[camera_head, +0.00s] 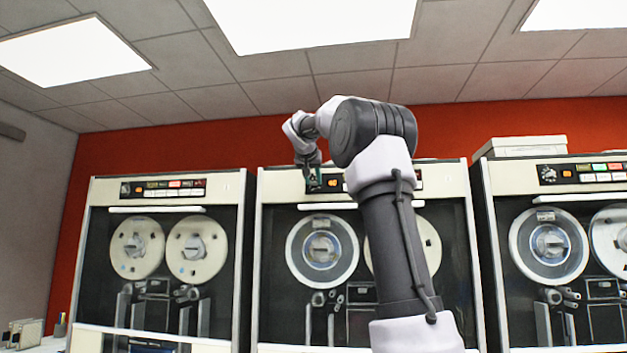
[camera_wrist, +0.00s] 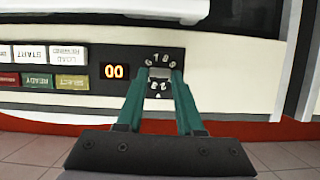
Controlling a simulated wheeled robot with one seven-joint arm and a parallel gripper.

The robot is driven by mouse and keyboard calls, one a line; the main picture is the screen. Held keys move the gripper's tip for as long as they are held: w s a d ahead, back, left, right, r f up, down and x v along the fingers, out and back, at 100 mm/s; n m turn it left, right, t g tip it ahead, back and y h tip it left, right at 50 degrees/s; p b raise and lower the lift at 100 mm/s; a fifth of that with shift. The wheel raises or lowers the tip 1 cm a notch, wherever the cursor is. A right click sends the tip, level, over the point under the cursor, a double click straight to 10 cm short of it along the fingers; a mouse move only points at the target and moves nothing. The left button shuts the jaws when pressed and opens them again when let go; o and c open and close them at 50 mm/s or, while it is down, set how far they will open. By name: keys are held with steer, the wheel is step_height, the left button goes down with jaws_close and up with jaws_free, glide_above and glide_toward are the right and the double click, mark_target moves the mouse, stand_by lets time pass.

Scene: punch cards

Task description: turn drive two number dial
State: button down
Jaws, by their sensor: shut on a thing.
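The middle tape drive (camera_head: 262,215) carries a dark control panel along its top. My gripper (camera_head: 314,182) is up at the left end of that panel. In the wrist view, which looks upside down, its two green fingers (camera_wrist: 160,74) close around the number dial (camera_wrist: 159,72). White digits show around the dial, some of them hidden by the fingers. An orange number display (camera_wrist: 115,71) beside the dial reads 00. In the head view the dial is hidden behind the gripper.
A left tape drive (camera_head: 96,220) and a right tape drive (camera_head: 495,215) stand on either side with similar panels. Label buttons (camera_wrist: 45,53) line the panel beside the display. My arm covers part of the middle drive. A pale box (camera_head: 525,146) sits on the right drive.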

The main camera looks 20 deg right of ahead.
steer(key=shift+w+a+f+n+g+h, duration=0.1)
steer(key=shift+n+g+h, duration=0.25)
steer(key=shift+n, duration=0.25)
steer(key=shift+w+a+n+g+h, duration=0.1)
steer(key=shift+n+g+h, duration=0.15)
steer(key=shift+n+h, duration=0.3)
steer(key=shift+s, duration=0.1)
steer(key=c, duration=0.5)
jaws_free()
steer(key=shift+c, duration=0.2)
steer(key=v, duration=1.1)
steer(key=shift+d, duration=0.1)
